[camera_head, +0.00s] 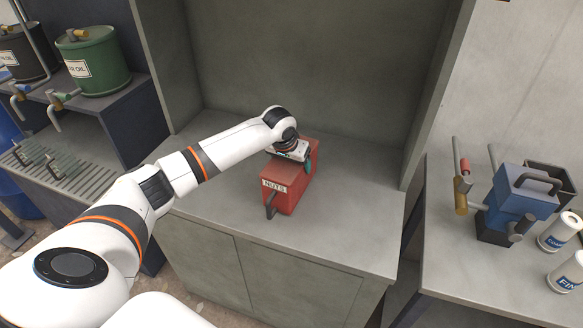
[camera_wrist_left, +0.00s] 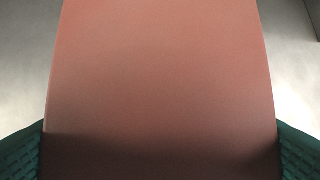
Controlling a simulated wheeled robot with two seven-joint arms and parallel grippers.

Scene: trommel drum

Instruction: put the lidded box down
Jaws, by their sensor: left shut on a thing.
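The lidded box (camera_head: 287,186) is red, with a white label reading NUTS and a dark handle at its front. It is at the grey bench top (camera_head: 340,225) inside the open alcove. Whether its base touches the bench I cannot tell for sure. My left gripper (camera_head: 296,158) comes down on it from above and is shut on it; one green finger shows at its right side. In the left wrist view the box's red top (camera_wrist_left: 160,80) fills the middle, with a green finger pad at each side. My right gripper is not in view.
Alcove walls (camera_head: 300,60) stand behind and beside the box. The bench is clear around it. At right, a table (camera_head: 450,245) holds a blue device (camera_head: 520,195) and white canisters (camera_head: 560,232). At left, a green drum (camera_head: 95,60) with a tap sits above a slatted shelf (camera_head: 60,175).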

